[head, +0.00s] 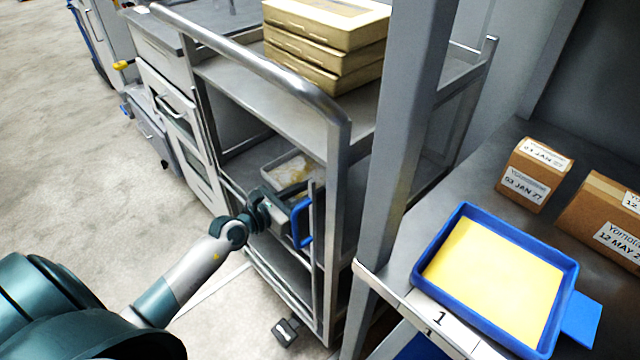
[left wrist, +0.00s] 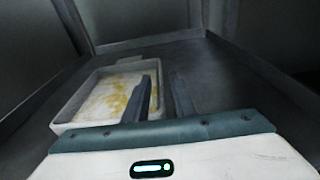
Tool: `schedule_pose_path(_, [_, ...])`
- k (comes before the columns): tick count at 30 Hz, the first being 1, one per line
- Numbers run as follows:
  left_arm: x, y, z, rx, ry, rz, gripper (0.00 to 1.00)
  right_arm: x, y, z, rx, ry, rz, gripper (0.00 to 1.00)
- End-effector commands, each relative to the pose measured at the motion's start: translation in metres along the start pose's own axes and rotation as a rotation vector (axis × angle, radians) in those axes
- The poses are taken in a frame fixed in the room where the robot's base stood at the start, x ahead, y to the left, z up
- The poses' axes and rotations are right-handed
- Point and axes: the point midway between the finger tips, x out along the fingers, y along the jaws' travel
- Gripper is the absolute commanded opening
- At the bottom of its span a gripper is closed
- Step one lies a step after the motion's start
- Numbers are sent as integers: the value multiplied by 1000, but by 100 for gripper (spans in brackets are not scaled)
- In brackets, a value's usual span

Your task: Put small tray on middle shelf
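The small tray (head: 288,170) is pale grey with a yellowish-white mottled content. It sits on the middle shelf (head: 238,168) of the metal cart, partly hidden by my left gripper and the cart frame. In the left wrist view the tray (left wrist: 68,113) lies flat at the left on the dark shelf (left wrist: 235,75). My left gripper (left wrist: 165,95) is open, its fingers apart at the tray's right side. One finger overlaps the tray in the picture and the other is over bare shelf; contact cannot be told. My right gripper is not in view.
Stacked gold boxes (head: 325,50) stand on the cart's top shelf. The cart's posts and rail (head: 270,70) are close to my left arm. At right, a blue tray (head: 440,238) with a yellow sheet lies on a shelf near cardboard boxes (head: 533,175). Open floor lies at left.

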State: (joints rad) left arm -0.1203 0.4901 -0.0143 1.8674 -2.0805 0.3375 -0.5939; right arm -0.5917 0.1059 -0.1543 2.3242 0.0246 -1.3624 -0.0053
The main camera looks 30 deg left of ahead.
Motion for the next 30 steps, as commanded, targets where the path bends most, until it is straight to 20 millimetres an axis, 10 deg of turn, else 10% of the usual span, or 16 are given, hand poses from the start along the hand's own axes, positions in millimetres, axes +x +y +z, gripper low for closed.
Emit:
schedule_pose_path(12, [-59,0,0,2,0,1,23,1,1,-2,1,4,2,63])
schedule_pose_path(30, [-67,0,0,1,-1,0,23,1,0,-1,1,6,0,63])
